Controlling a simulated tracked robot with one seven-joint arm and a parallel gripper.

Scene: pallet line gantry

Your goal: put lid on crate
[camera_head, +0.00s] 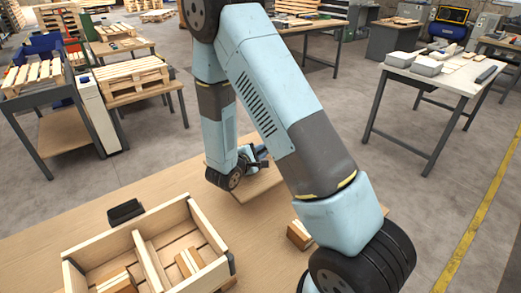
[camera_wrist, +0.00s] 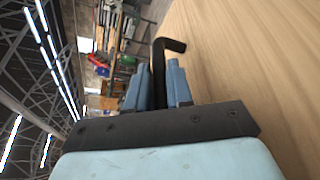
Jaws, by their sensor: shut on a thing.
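An open wooden crate (camera_head: 214,229) stands at the front left of the workbench in the head view. A divider splits it, and wooden blocks lie in its compartments. A flat wooden lid (camera_head: 240,192) is beyond the crate, toward the far side of the bench. In the wrist view my gripper (camera_wrist: 161,85) is shut on the lid's black bent handle (camera_wrist: 170,46). The lid's wooden face (camera_wrist: 235,60) fills the right side there. I cannot tell whether the lid touches the bench.
A small black block (camera_head: 125,210) lies behind the crate. A wooden block (camera_head: 299,236) lies on the bench to its right, partly behind my arm. Bare bench (camera_head: 50,235) shows left of the crate. Other tables stand farther off, including a white-topped one (camera_head: 450,78) at right.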

